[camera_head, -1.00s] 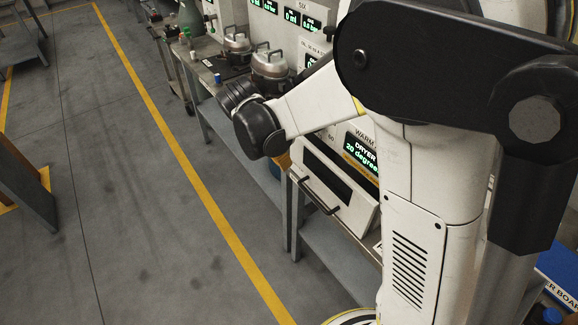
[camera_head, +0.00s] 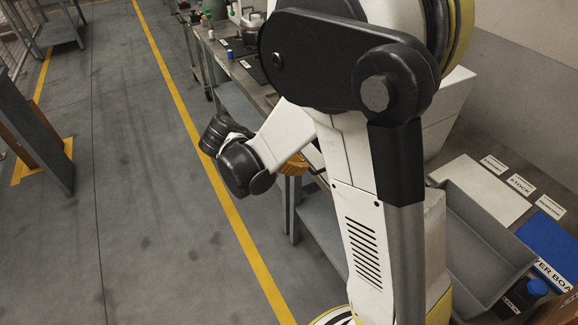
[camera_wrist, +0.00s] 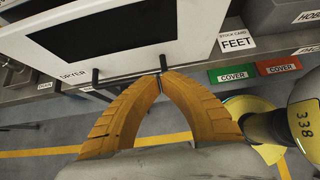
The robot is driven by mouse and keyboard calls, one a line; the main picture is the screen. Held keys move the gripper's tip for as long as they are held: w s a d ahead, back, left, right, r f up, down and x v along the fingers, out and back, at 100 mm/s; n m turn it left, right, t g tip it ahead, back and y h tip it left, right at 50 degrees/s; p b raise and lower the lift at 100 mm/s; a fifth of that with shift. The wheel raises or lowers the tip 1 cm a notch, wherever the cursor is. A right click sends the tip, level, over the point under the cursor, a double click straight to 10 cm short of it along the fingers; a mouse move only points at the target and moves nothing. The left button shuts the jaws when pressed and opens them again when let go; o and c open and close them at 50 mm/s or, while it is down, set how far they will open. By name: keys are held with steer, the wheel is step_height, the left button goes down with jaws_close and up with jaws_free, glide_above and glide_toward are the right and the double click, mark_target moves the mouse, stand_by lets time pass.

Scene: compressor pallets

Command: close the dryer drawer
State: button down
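The dryer (camera_wrist: 190,38) fills the top of the wrist view, with a white front, a dark window and a DRYER label on its lower left. A black bar handle (camera_wrist: 125,78) sticks out below the window. My gripper's orange fingers (camera_wrist: 161,73) curve together, and their tips meet at the handle's right end. They look shut; I cannot tell whether they pinch or only touch the handle. In the head view my gripper (camera_head: 296,166) shows as a bit of orange beside my wrist, and my arm hides most of the dryer. How far the drawer is out is not clear.
The grey bench holds pots (camera_head: 250,20) at the far end. A grey tray (camera_head: 480,240) and a blue box (camera_head: 550,245) are at the right. Green (camera_wrist: 233,73) and red (camera_wrist: 278,66) COVER labels sit right of the dryer.

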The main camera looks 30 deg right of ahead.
steer(key=d, duration=0.2)
steer(key=d+f+b, duration=0.1)
steer(key=d, duration=0.2)
steer(key=shift+d+f+b, duration=0.3)
steer(key=shift+d+b, duration=0.05)
steer(key=d, duration=0.3)
steer(key=shift+w+d, duration=0.15)
steer(key=shift+d, duration=0.05)
steer(key=shift+a, duration=0.2)
